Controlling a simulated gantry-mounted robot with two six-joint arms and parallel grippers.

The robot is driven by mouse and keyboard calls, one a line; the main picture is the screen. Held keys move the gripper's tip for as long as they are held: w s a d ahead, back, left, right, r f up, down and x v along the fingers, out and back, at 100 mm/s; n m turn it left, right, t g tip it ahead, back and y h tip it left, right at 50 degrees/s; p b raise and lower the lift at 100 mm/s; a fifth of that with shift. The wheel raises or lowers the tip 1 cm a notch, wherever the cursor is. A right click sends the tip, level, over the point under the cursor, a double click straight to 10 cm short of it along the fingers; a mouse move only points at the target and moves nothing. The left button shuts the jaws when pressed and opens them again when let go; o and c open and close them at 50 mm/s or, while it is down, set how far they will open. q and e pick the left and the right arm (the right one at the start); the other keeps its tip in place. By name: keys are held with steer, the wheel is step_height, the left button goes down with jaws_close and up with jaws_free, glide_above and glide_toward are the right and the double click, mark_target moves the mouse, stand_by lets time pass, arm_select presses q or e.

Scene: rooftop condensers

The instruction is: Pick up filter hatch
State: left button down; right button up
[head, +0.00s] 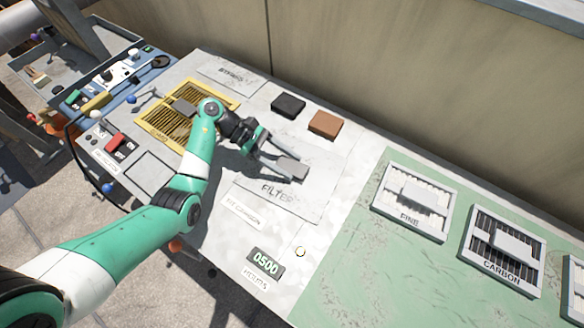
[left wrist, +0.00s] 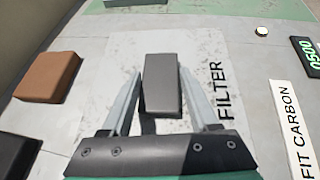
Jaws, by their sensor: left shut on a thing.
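The filter hatch (head: 308,200) is a light grey plate lettered FILTER on the unit's top, with a raised grey block handle (head: 292,168) on it. In the left wrist view the hatch (left wrist: 205,55) lies below the handle (left wrist: 160,82), which sits between two long fingers. My left gripper (head: 286,168) is shut on this handle, one finger along each side; it also shows in the left wrist view (left wrist: 160,90). The plate looks flat on the unit; I cannot tell whether it is lifted. My right gripper is not in view.
A black block (head: 288,105) and a brown block (head: 325,123) lie behind the hatch. A yellow grille (head: 160,132) is to the left. Framed filters marked FINE (head: 391,215) and CARBON (head: 500,265) lie on the green surface at right. A 0500 display (head: 266,263) is in front.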

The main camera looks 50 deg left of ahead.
mark_target(287, 165)
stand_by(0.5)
arm_select(q)
steer(key=shift+r+p, duration=0.45)
steer(key=shift+r, duration=0.1)
step_height(287, 165, up, 3)
steer(key=shift+s+p, duration=0.1)
steer(key=shift+p, duration=0.9)
steer(key=s+d+r+p, duration=0.6)
steer(key=s+r+p, duration=0.3)
steer(key=s+p, duration=0.3)
steer(key=shift+s+d+p, duration=0.15)
steer(key=shift+d+p, duration=0.15)
steer(key=shift+p, duration=0.2)
